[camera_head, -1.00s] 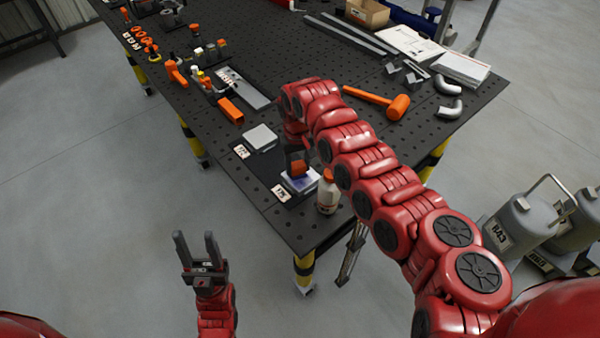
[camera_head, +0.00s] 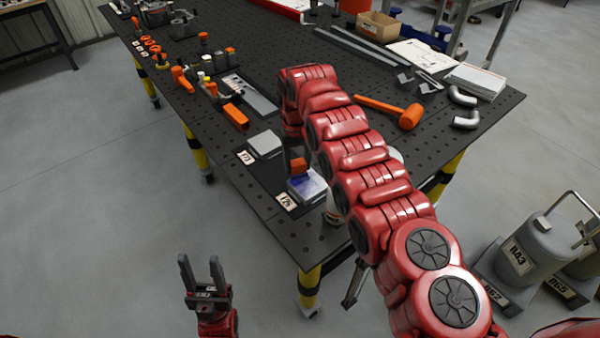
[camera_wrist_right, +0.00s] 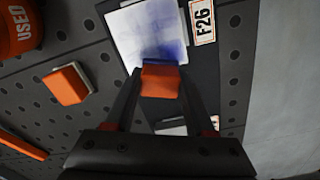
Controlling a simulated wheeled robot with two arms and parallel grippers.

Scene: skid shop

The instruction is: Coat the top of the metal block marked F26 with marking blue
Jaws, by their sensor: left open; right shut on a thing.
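The metal block (camera_head: 308,186) marked F26 sits on a dark mat near the table's front corner, its tag (camera_head: 287,201) beside it. In the right wrist view the block (camera_wrist_right: 135,30) is pale with a blue patch by the applicator, and the F26 tag (camera_wrist_right: 203,20) is readable. My right gripper (camera_wrist_right: 158,85) is shut on an orange applicator (camera_wrist_right: 160,80), whose dark edge is at the blue patch; contact is hard to tell. It also shows in the head view (camera_head: 299,165). My left gripper (camera_head: 203,272) is open and empty, off the table's front.
A second pale block (camera_head: 265,144) with its own tag sits farther back on the mat. A pale bottle (camera_head: 332,212) is mostly hidden by my right arm. An orange mallet (camera_head: 400,114) lies to the right. An orange USED container (camera_wrist_right: 20,28) shows in the wrist view.

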